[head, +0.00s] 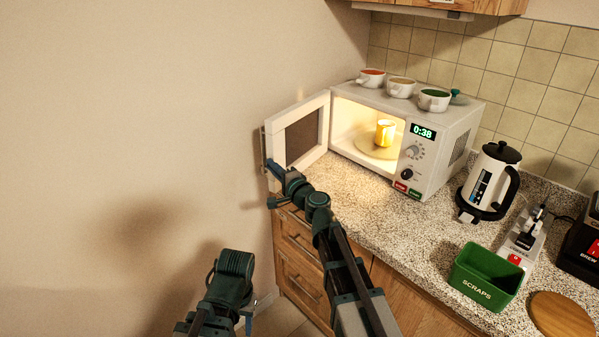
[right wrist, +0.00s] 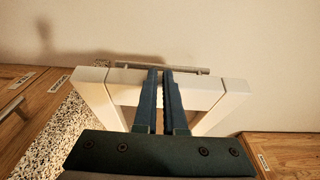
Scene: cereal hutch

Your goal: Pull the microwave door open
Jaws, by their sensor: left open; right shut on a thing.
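The white microwave (head: 405,120) stands on the counter with its door (head: 304,137) swung wide open to the left, near the wall. Inside, a lit yellow mug (head: 384,133) sits on the turntable. My right gripper (head: 272,170) is at the door's outer free edge, shut on the door handle. In the right wrist view, its two fingers (right wrist: 160,75) close together at the thin grey handle bar (right wrist: 190,70), over the white door frame (right wrist: 205,92). My left gripper (head: 233,280) is low at the left, away from the microwave, open; its fingertips are hard to make out.
Several bowls (head: 400,88) stand on top of the microwave. A white kettle (head: 487,185), a green scraps bin (head: 485,276), a power strip (head: 522,240) and a round wooden board (head: 560,315) are on the right of the counter. The speckled counter (head: 345,185) before the microwave is clear.

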